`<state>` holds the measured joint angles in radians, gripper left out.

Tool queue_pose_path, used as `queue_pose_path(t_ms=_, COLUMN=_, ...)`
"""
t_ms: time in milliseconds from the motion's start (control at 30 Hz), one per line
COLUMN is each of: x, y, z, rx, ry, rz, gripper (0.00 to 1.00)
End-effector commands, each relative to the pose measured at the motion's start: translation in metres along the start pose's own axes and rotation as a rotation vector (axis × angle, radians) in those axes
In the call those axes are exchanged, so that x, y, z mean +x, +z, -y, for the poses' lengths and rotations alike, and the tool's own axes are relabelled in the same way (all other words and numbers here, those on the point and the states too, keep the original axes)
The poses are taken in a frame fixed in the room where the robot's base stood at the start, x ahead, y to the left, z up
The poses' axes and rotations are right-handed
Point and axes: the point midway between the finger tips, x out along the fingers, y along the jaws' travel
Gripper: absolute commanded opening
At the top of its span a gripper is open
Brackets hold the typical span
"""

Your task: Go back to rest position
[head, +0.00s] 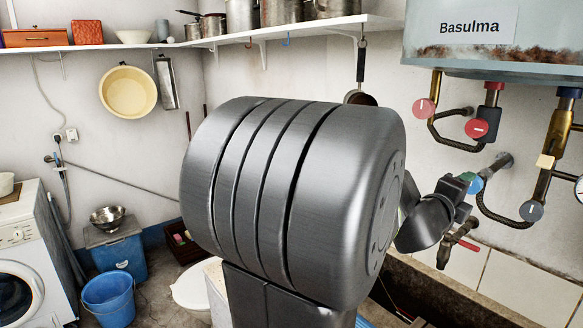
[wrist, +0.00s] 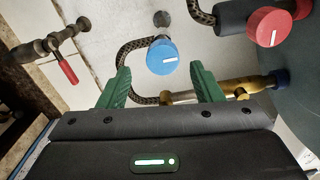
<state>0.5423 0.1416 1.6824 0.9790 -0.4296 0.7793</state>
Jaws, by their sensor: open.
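My gripper (wrist: 162,80) shows in the wrist view as two green fingers spread wide apart, with nothing between their pads. A round blue knob (wrist: 162,57) with a white line lies just beyond the gap between the fingertips. It looks apart from both fingers. In the head view my arm reaches to the right toward the pipes on the wall. My large grey arm link covers the middle of that view, and the fingers are mostly hidden there.
A red knob (wrist: 270,26) and a red-handled tap (wrist: 60,58) flank the blue knob. The tank labelled Basulma (head: 480,60) hangs above the pipes. The shelf (head: 290,33) with pots runs along the wall. A washing machine (head: 32,265) and blue bucket (head: 108,300) stand at left.

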Motion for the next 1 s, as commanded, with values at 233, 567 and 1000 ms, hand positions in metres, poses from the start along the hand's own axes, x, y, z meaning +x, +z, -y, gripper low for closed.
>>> queue_pose_path(t_ms=233, x=0.034, y=-0.001, z=0.005, rx=0.001, ry=-0.007, rz=-0.001, gripper=0.59)
queue_pose_path(t_ms=567, x=0.069, y=-0.001, z=0.004, rx=0.092, ry=-0.011, rz=0.001, gripper=0.59)
queue_pose_path(t_ms=1000, x=0.068, y=-0.001, z=0.005, rx=0.528, ry=-0.010, rz=0.003, gripper=0.59)
